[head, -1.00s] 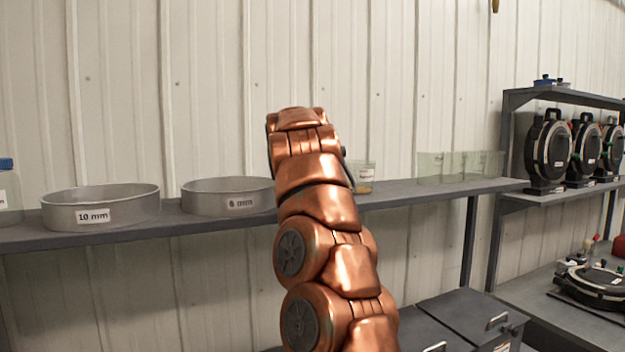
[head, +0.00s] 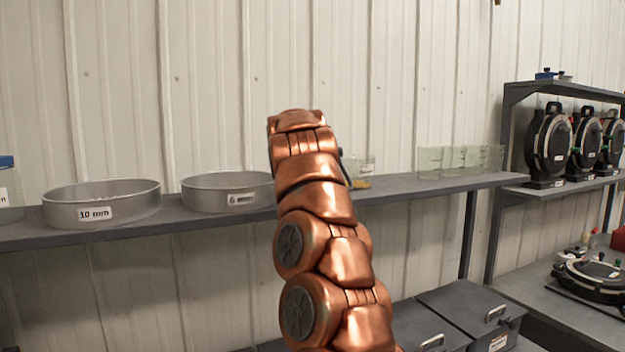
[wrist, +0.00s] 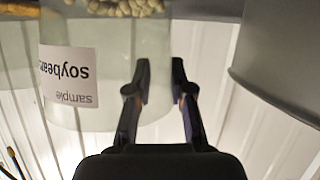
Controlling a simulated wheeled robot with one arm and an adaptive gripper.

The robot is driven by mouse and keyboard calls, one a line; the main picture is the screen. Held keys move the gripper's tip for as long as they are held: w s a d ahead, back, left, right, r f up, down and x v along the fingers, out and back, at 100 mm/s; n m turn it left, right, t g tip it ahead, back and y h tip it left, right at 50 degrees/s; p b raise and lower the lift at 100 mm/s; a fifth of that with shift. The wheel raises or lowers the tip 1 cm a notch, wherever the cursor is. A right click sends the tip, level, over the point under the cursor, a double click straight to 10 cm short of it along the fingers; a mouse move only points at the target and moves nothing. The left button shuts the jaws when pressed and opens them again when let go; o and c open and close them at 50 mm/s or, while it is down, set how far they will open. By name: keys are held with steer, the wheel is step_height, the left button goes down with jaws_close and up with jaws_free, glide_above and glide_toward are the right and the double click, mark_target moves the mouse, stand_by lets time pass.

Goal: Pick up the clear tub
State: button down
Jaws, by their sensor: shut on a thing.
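In the wrist view, which is upside down, a clear tub (wrist: 75,110) with a white label reading "sample soybean" holds pale beans at the top of the picture. My gripper (wrist: 161,68) reaches up to the tub's right side and is shut on it, seemingly on its wall; the exact contact is hard to see. In the head view, my copper arm covers the gripper and most of what is behind it. A clear labelled container (head: 366,168) with yellowish contents shows just right of the arm, on the shelf; I cannot tell whether it is the same tub.
The grey shelf (head: 420,185) carries a 10 mm sieve (head: 100,205) and a 6 mm sieve (head: 228,195) left of the arm. A grey metal sieve wall (wrist: 280,65) is close to the gripper's right in the wrist view. Clear glass containers (head: 460,160) stand farther right.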

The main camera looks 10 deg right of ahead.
steer(key=shift+r, duration=0.1)
stand_by(0.3)
steer(key=shift+d+r+p, duration=0.1)
steer(key=shift+r+p, duration=0.7)
steer(key=shift+r, duration=0.9)
